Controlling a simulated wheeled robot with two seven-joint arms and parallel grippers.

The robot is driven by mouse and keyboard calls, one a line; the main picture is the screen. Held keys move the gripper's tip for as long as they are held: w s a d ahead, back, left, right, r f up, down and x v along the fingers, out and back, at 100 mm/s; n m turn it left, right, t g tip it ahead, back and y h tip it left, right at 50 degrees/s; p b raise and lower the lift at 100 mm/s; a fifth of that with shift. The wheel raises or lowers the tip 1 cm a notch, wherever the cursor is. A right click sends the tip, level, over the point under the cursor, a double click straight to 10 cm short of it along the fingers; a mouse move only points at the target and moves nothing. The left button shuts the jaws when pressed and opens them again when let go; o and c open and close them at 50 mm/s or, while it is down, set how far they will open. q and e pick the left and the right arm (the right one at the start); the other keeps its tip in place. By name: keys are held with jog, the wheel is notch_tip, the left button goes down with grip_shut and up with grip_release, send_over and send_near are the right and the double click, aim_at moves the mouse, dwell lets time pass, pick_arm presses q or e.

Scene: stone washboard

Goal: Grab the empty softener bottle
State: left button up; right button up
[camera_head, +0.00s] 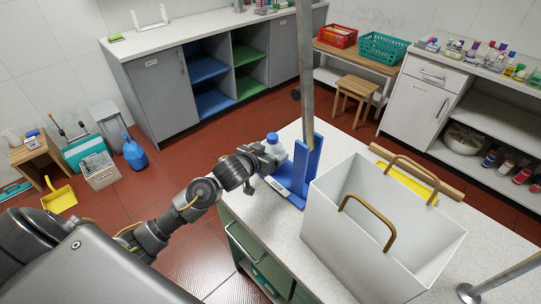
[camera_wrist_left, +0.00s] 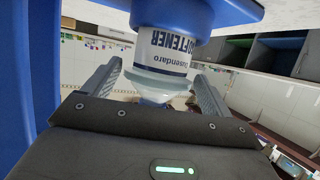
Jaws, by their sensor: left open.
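The softener bottle (camera_head: 272,141) has a blue top and a pale body in the head view, beside the blue stand (camera_head: 309,160) on the worktop. In the left wrist view the bottle (camera_wrist_left: 165,50) appears upside down, with a blue and white label reading SOFTENER and a pale translucent part nearest the gripper. My left gripper (camera_head: 268,158) is open at the bottle, and its fingers (camera_wrist_left: 150,92) lie on either side of that pale part. Small gaps seem to show beside it, but contact is hard to judge. The bottle's lower part is hidden in the head view.
A white box with brown handles (camera_head: 345,245) stands right of the blue stand on the speckled worktop (camera_head: 285,225). A metal pole (camera_head: 305,70) rises behind the stand. A yellow item (camera_head: 405,180) lies behind the box. Open red floor (camera_head: 195,150) lies to the left.

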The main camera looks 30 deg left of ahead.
aim_at(269, 143)
pick_arm(q)
jog(key=c, duration=1.1)
jog(key=shift+r, duration=0.55)
notch_tip(269, 143, up, 2)
jog(key=shift+r, duration=0.25)
jog(key=shift+w+d+r+p+v, duration=0.4)
jog(key=shift+p+v, duration=0.9)
jog(key=shift+v, duration=1.45)
jog(key=shift+d+r+p+v, duration=0.15)
jog(key=shift+r+p+v, duration=0.8)
jog(key=shift+v, duration=1.8)
jog(key=shift+w+d+r+p+v, duration=0.25)
jog(key=shift+p+v, duration=1.35)
jog(key=shift+v, duration=1.15)
